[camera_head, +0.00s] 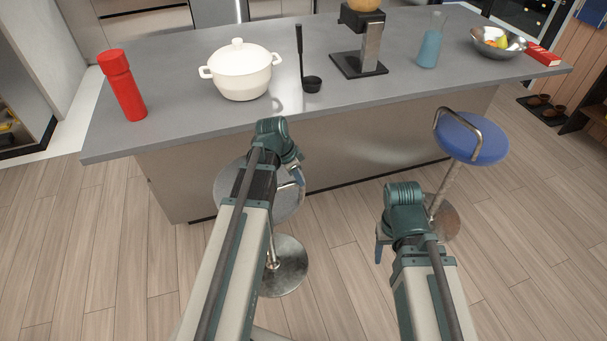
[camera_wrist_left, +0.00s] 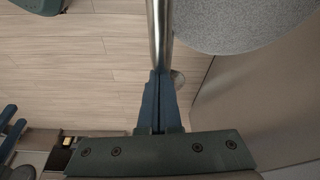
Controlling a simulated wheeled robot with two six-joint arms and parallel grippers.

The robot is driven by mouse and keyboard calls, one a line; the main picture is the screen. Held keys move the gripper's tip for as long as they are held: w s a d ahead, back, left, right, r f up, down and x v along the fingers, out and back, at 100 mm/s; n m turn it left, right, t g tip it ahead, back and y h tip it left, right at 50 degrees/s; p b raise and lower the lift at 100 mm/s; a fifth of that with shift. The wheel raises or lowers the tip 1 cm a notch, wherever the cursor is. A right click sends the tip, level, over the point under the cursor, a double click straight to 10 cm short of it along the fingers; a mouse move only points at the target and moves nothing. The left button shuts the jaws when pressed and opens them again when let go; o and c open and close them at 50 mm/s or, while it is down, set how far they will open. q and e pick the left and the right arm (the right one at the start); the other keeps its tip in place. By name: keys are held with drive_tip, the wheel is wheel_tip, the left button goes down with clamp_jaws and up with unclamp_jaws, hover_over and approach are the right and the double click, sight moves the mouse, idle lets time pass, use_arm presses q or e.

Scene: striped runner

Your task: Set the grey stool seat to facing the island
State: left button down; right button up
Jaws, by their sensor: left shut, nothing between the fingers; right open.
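The grey stool has a round grey seat (camera_head: 288,204) in front of the island (camera_head: 330,150), partly hidden behind my left arm. Its chrome post stands on a round metal base (camera_head: 284,268). My left gripper (camera_head: 297,176) is shut and empty, beside the stool's chrome rail at the seat. In the left wrist view, the closed fingers (camera_wrist_left: 160,98) meet the line of a chrome bar (camera_wrist_left: 160,35), and the grey seat (camera_wrist_left: 245,22) lies to the right; I cannot tell whether they touch the bar. My right gripper (camera_head: 381,247) is open, over the floor to the stool's right.
A blue stool (camera_head: 470,142) with a chrome rail stands at the right, beyond my right gripper. The island top holds a red mill (camera_head: 124,88), a white pot (camera_head: 241,74), a ladle, a coffee stand, a blue bottle (camera_head: 431,45) and a fruit bowl. Wooden floor is clear at the left.

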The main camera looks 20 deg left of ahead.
use_arm(q)
drive_tip(key=shift+s+a, duration=0.15)
drive_tip(key=shift+s, duration=0.35)
drive_tip(key=shift+w, duration=0.1)
wheel_tip(320, 180, up, 9)
drive_tip(key=p, duration=0.8)
drive_tip(key=shift+w+d+p, duration=0.2)
drive_tip(key=shift+d+p, duration=0.1)
drive_tip(key=shift+p, duration=0.1)
drive_tip(key=shift+f, duration=0.15)
drive_tip(key=s+d+n+g+y+p, duration=0.1)
drive_tip(key=s+d+n, duration=0.4)
drive_tip(key=s+d, duration=1)
drive_tip(key=d+g+y, duration=0.1)
drive_tip(key=d+y, duration=0.1)
drive_tip(key=d, duration=0.1)
drive_tip(key=shift+r+g+y, duration=0.25)
drive_tip(key=shift+g+y, duration=0.15)
